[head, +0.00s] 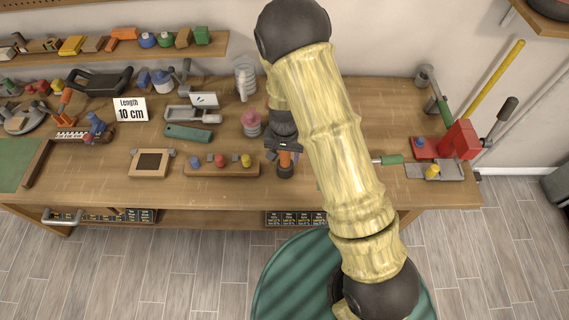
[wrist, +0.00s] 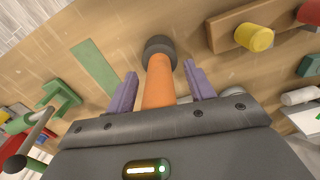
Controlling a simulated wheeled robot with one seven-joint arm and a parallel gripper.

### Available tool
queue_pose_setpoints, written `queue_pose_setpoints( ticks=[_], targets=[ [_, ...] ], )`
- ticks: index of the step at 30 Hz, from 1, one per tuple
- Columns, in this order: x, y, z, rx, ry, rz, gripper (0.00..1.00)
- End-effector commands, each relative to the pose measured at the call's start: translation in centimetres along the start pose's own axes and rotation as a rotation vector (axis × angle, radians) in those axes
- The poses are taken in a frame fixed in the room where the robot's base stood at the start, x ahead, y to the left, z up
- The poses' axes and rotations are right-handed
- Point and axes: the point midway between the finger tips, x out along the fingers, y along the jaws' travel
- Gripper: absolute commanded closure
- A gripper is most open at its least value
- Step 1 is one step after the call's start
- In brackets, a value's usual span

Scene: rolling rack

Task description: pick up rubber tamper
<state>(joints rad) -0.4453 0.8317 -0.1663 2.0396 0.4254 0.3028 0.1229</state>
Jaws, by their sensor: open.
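The rubber tamper (wrist: 158,88) has an orange handle and a dark grey head, and stands on the workbench. In the head view the tamper (head: 286,169) shows just below my gripper (head: 284,149), near the front of the bench. In the wrist view my gripper (wrist: 161,73) is open, with its two purple fingers on either side of the orange handle. Gaps show between the handle and both fingers. The near end of the handle is hidden behind the gripper body.
A wooden block (head: 195,170) with blue, red and yellow knobs lies close on the left. A pink-topped item (head: 251,123) stands behind it. A green-handled tool (head: 388,160) and red block (head: 460,140) are on the right. My arm hides part of the bench.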

Motion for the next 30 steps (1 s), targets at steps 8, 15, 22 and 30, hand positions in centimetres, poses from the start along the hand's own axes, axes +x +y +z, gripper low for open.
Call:
queue_pose_setpoints(
  ticks=[8, 15, 22, 30],
  targets=[
    [0.0, 0.1, -0.1, 0.003, 0.000, 0.000, 0.56],
    [0.0, -0.1, 0.0, -0.002, 0.000, 0.000, 0.96],
    [-0.1, -0.2, 0.0, -0.003, 0.001, 0.000, 0.96],
    [-1.9, -0.1, -0.1, -0.004, 0.004, -0.002, 0.96]
  ],
)
